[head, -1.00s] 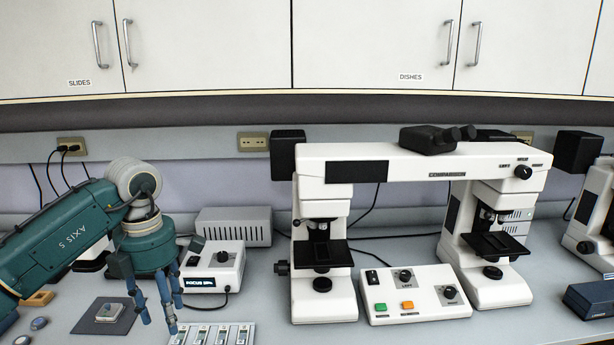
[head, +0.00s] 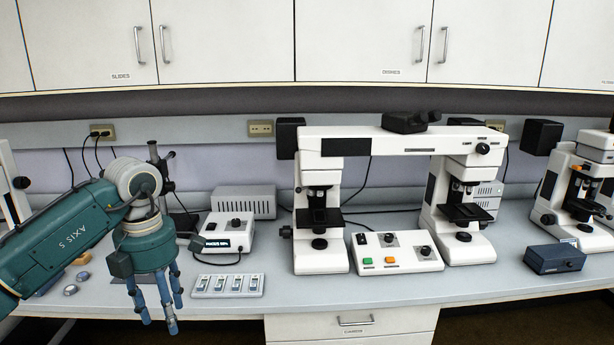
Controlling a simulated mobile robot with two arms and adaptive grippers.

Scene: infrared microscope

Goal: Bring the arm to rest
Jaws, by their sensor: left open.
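My left arm comes in from the left in the head view, with a teal forearm marked AXIS 5. My left gripper (head: 158,308) hangs with its blue fingers pointing down, apart from one another and with nothing between them. It shows in front of the bench's front edge, left of the slide tray (head: 228,294). My right gripper is not in the view.
A white comparison microscope (head: 398,146) stands mid-bench with a control box (head: 396,255) between its stands. A focus box (head: 226,238) stands left of it. A dark blue box (head: 554,259) lies at right. Bare bench (head: 480,285) shows at front right.

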